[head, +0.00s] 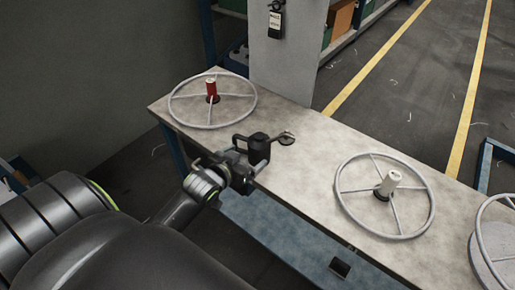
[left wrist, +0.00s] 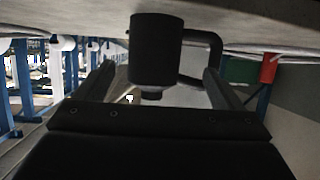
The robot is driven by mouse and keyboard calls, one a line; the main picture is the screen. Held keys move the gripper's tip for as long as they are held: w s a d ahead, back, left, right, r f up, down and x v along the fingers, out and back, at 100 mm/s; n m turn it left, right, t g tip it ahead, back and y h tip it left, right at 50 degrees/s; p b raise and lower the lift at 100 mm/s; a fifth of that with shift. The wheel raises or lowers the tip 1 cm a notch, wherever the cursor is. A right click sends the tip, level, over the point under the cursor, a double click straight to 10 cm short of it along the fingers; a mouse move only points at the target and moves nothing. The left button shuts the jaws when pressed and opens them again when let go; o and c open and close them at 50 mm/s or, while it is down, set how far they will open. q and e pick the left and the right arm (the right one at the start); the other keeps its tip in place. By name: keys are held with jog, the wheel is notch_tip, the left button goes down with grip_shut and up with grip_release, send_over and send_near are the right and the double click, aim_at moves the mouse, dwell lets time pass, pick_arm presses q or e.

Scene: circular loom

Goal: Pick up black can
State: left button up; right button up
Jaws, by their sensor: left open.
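The black can (head: 258,146) stands upright near the front edge of the grey table (head: 300,165), between the two wheels. My left gripper (head: 252,154) is at the can from the front, with its fingers apart. In the left wrist view the picture is upside down, and the can (left wrist: 155,48) sits between the open fingers (left wrist: 160,75), with a dark handle on its right side. I cannot tell whether either finger touches it. My right gripper is not in view.
A wheel with a red spool (head: 211,88) lies at the table's far left. Another with a white spool (head: 390,183) lies to the right. A small round metal piece (head: 287,138) is just right of the can. A grey upright panel (head: 285,55) stands behind.

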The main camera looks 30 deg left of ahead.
aim_at(253, 155)
pick_arm(q)
jog(key=shift+x, duration=1.15)
jog(key=w, duration=0.1)
jog(key=w+f, duration=0.1)
jog(key=w, duration=0.1)
jog(key=shift+w+d+f, duration=0.25)
jog(key=shift+d+f, duration=0.1)
jog(key=shift+w+f, duration=0.25)
jog(key=shift+w, duration=0.3)
jog(key=c, duration=1.2)
jog(key=shift+c, duration=0.3)
jog(key=shift+r, duration=0.15)
notch_tip(253, 155, up, 10)
jog(key=shift+f+p, duration=0.1)
jog(key=shift+p, duration=0.5)
